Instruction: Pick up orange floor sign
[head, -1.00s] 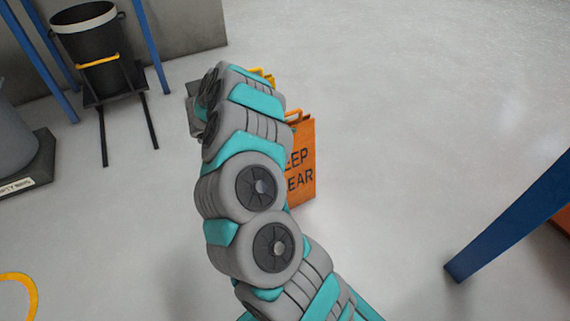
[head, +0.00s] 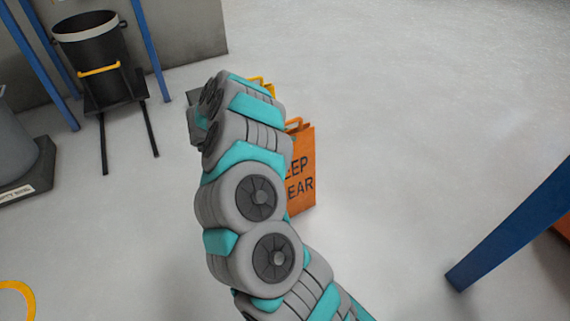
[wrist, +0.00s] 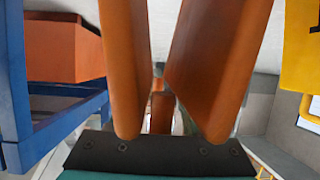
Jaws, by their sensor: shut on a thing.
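The orange floor sign (head: 301,180), with black lettering and a handle on top, looks upright in the head view. My arm covers its left part, and I cannot tell whether its base touches the floor. My gripper (wrist: 160,100) is hidden behind the arm in the head view. In the wrist view, long orange pieces fill the middle above the dark mount, with a narrow orange piece between them. The gripper is shut on the sign; the exact contact is unclear. A yellow sign (wrist: 303,50) is close on the right there.
A black bucket (head: 92,45) on a dark stand between blue posts is at upper left. A grey container (head: 15,150) is at the left edge. A blue post (head: 510,225) stands at lower right. The floor right of the sign is clear.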

